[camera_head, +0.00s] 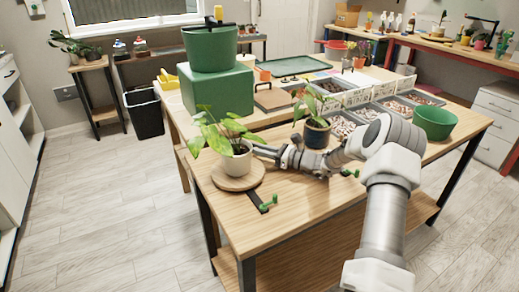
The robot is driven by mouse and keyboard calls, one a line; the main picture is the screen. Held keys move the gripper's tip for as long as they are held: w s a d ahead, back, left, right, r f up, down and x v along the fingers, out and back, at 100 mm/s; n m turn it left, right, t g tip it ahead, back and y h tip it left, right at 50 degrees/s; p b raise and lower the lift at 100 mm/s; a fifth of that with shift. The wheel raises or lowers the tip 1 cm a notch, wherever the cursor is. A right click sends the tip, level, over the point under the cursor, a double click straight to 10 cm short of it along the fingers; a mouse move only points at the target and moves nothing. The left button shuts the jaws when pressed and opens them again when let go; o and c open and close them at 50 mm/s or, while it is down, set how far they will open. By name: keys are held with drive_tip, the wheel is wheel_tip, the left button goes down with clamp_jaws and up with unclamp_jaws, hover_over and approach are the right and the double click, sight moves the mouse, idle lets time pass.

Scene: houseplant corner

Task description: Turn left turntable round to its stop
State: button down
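The left turntable (236,187) is a round wooden disc near the left front corner of the wooden table. A white pot (236,163) with a broad-leaved green plant (217,134) stands upright on it. A dark strip with a green upright piece (267,203) lies just in front of the disc, to the right. My gripper (259,151) reaches in from the right, low over the table, at the right side of the white pot. Its fingertips are small and partly hidden by the pot and leaves, so I cannot tell whether they touch it or are open.
The front table top is clear.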

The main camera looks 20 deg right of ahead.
drive_tip(key=shift+x, duration=0.9)
drive_tip(key=shift+w+a+p, duration=0.1)
drive_tip(key=shift+w+p, duration=0.05)
drive_tip(key=shift+p, duration=0.15)
drive_tip(key=c, duration=0.8)
unclamp_jaws()
drive_tip(key=p+v, duration=0.1)
drive_tip(key=v, duration=0.6)
drive_tip(key=shift+d, duration=0.2)
